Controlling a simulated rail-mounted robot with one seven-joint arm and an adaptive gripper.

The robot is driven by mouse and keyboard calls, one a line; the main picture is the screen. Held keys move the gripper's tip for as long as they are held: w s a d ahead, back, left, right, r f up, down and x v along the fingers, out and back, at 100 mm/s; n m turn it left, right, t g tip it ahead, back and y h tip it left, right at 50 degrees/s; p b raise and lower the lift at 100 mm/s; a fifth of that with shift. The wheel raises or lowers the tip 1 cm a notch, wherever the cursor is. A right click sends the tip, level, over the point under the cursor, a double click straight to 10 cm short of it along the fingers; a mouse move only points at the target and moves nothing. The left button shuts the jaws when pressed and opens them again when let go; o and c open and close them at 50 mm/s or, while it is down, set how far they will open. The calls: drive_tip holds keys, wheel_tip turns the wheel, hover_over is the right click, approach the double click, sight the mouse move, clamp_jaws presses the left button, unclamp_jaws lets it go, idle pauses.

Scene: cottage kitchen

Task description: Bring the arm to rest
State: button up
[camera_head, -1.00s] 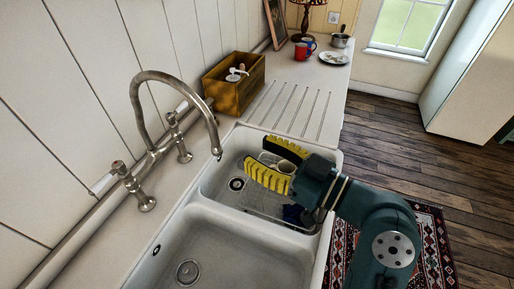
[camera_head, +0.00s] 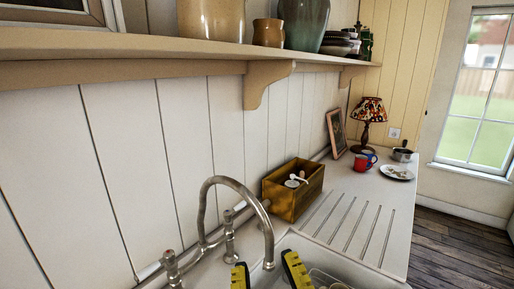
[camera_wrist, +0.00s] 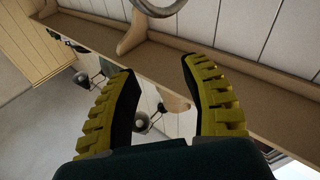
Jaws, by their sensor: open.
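My gripper (camera_head: 268,274) shows at the bottom edge of the head view, its two yellow-padded fingers apart, just in front of the tap (camera_head: 237,200). In the wrist view my gripper (camera_wrist: 160,90) is also open, with nothing between the fingers. The wrist view looks up past the fingers to the shelf underside and wall. The rest of my arm is out of the head view.
The sink (camera_head: 310,249) lies below. A wooden box (camera_head: 291,199) stands on the counter, with a red mug (camera_head: 361,162), a plate (camera_head: 397,173), a pan (camera_head: 402,154) and a lamp (camera_head: 368,115) behind. A shelf (camera_head: 150,72) with pots runs above.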

drive_tip(key=s+d+r+m+t+h+p, duration=0.2)
drive_tip(key=s+d+r+m+h, duration=0.3)
drive_tip(key=d+r, duration=0.1)
wheel_tip(320, 180, up, 30)
drive_tip(key=p, duration=3)
drive_tip(key=shift+w+a+r, duration=0.25)
drive_tip(key=shift+w+a, duration=0.05)
drive_tip(key=shift+f, duration=0.1)
